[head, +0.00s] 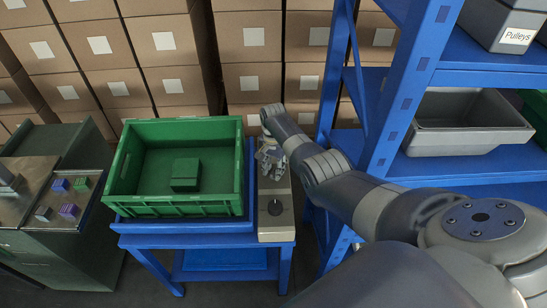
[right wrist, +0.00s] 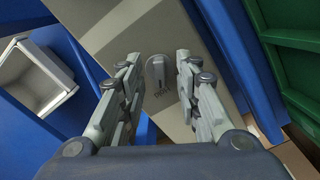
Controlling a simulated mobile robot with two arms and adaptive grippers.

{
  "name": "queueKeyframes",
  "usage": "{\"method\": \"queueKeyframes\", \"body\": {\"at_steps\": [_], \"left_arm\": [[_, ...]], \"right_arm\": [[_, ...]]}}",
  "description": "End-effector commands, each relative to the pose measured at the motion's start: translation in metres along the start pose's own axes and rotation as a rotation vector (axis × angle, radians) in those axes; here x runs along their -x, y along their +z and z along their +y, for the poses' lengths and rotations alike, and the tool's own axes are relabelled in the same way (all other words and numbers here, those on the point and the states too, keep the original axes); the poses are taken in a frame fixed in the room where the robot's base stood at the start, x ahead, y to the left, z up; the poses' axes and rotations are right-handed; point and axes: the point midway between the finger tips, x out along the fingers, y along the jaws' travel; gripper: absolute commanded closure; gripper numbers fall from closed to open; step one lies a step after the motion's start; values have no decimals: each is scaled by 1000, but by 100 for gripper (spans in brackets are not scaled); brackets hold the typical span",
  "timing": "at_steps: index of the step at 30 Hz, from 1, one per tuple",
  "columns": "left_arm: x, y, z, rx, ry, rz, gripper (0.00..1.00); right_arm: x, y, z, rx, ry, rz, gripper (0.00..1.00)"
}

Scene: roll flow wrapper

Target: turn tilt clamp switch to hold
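A beige control box (head: 276,228) stands on the blue stand, right of the green crate. My right gripper (head: 269,168) is over the far part of the box. In the right wrist view its two fingers (right wrist: 158,62) are apart, one on each side of the switch, and hold nothing. Contact with the switch cannot be told. In the head view the gripper hides the switch. My left gripper is out of view.
The green crate (head: 178,209) holds a green block (head: 185,174). A blue shelf (head: 379,110) with grey bins stands right. Cardboard boxes (head: 166,62) line the back.

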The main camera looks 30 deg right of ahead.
Motion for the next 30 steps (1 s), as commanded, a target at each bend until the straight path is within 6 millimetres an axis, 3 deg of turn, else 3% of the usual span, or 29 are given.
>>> {"method": "queueKeyframes", "body": {"at_steps": [7, 21, 30], "left_arm": [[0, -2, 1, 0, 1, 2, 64], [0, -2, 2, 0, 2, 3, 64], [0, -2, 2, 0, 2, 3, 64]], "right_arm": [[23, -1, 0, 0, -3, 3, 69], [102, -1, -1, -1, -4, 3, 69], [117, -1, 0, -1, -2, 2, 69]]}}
